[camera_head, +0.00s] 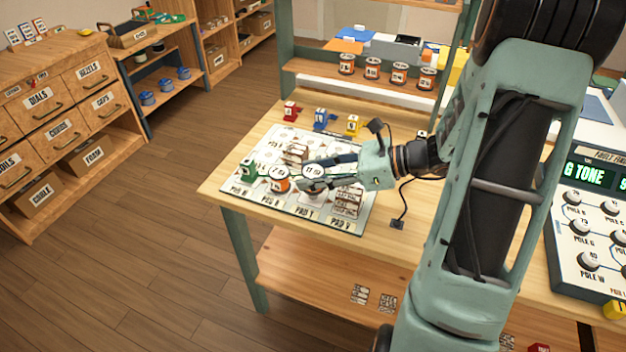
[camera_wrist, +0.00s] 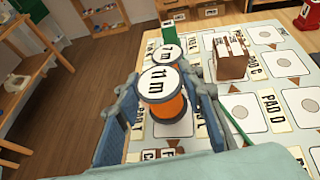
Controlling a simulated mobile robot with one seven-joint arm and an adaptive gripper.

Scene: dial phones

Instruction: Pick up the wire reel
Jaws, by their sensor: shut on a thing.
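A wire reel (camera_wrist: 168,105) with orange wire and a white top marked "11 m" stands between the blue-padded fingers of my gripper (camera_wrist: 165,90) in the wrist view. The fingers are shut on its sides. In the head view my gripper (camera_head: 318,177) is low over the white pad mat (camera_head: 345,222), and the reel's white top (camera_head: 312,169) shows between the fingers. I cannot tell whether the reel touches the mat. A second reel (camera_wrist: 167,54), marked "7", is just beyond the held one. It also shows in the head view (camera_head: 277,180), left of my gripper.
A green block (camera_head: 247,167) is by the second reel. A brown-sided stack with white tops (camera_wrist: 231,60) stands on the mat to the right. Several reels (camera_head: 372,68) line the back shelf. Red, blue and yellow pieces (camera_head: 323,120) stand behind the mat. A dial console (camera_head: 590,215) is at right.

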